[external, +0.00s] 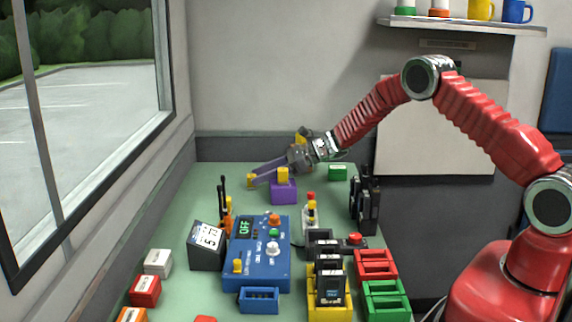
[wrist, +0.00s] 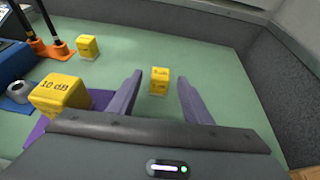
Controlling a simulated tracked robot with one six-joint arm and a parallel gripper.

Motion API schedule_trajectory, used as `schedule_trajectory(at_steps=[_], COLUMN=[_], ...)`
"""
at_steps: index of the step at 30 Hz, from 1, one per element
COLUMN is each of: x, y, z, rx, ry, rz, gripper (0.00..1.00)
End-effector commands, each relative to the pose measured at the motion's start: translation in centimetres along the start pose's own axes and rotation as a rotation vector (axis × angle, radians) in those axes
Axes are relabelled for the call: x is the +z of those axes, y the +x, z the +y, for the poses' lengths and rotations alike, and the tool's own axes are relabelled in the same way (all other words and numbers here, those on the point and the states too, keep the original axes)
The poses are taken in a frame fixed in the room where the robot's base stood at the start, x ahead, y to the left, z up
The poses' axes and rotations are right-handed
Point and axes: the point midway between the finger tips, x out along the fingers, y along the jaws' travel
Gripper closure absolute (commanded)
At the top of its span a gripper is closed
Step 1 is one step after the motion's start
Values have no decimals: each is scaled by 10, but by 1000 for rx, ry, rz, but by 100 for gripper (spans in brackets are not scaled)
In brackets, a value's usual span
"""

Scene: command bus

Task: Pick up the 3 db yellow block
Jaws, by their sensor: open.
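My gripper (wrist: 160,85) is open, with its two purple fingers apart. In the wrist view a small yellow block (wrist: 158,82) stands on the green table between and slightly beyond the fingertips; its label is too small to read. Another yellow block (wrist: 60,92), marked 10 dB, sits on a purple base left of the fingers. A third yellow block (wrist: 88,46) stands farther off at the left, its label unreadable. In the external view my gripper (external: 253,178) reaches left and low over the table, with a yellow block (external: 251,183) at its fingertips.
The purple base (external: 284,192) stands close beside my fingers. A blue device (external: 258,265) with a display, black antennas on orange bases (wrist: 57,47) and a dark display box (external: 206,248) stand nearer the external camera. Grey walls (wrist: 270,85) border the table at the right.

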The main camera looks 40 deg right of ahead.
Motion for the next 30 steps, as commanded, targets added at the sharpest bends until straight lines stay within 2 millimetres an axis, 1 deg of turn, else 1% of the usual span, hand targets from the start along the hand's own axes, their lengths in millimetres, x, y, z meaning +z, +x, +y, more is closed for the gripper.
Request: schedule_trajectory(at_steps=[16,30], x=[0,0], y=[1,1], z=[0,0], rx=[-1,-1], ry=[0,0], rz=[0,0], gripper=[55,87])
